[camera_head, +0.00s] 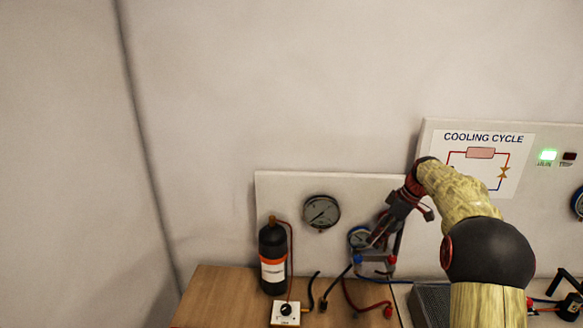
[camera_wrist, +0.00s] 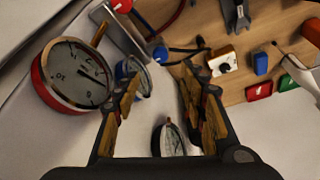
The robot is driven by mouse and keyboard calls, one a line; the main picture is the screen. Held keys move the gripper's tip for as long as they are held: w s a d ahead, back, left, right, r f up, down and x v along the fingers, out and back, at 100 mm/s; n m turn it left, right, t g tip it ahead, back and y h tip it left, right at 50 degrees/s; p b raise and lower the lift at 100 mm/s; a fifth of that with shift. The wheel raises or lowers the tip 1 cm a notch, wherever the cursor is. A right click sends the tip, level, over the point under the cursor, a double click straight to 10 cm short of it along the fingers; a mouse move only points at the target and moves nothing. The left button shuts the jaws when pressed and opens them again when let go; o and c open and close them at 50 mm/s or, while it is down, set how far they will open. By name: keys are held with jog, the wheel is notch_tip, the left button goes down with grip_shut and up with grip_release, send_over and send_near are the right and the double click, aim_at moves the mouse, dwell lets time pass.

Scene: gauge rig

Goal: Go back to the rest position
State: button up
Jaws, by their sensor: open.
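My arm reaches in from the lower right in the head view, and my gripper (camera_head: 378,240) points down and left in front of the gauge panel. In the wrist view my gripper (camera_wrist: 162,80) has its two fingers apart, with nothing held between them. A small blue-rimmed gauge (camera_head: 358,237) is close by the fingers in the head view, partly covered by them. In the wrist view a blue-rimmed gauge (camera_wrist: 142,82) shows partly behind the left finger. I cannot tell whether the fingers touch anything.
A dark bottle with an orange band (camera_head: 272,272) and a white knob box (camera_head: 286,313) stand on the wooden bench (camera_head: 225,300). A round gauge (camera_head: 321,212) is on the white panel. Hoses lie around. The "COOLING CYCLE" board (camera_head: 480,138) is behind my arm. Upper left is bare wall.

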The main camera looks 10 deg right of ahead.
jog(key=s+f+m+g+h, duration=0.1)
jog(key=s+f+m, duration=0.4)
jog(key=s+m, duration=0.3)
jog(key=s+a+r+t+h, duration=0.1)
jog(key=s+a+r, duration=0.2)
jog(key=s+a, duration=0.3)
jog(key=s+a+r+m+t, duration=0.1)
jog(key=s+a+r, duration=0.3)
jog(key=s, duration=1.3)
jog(key=s+a+r+m+t+h, duration=0.1)
jog(key=s+a+r, duration=0.2)
jog(key=s+a, duration=0.6)
jog(key=s, duration=0.2)
jog(key=shift+s+a+r+t+h, duration=0.3)
jog(key=shift+a+r+t, duration=0.05)
jog(key=shift+r+t, duration=0.05)
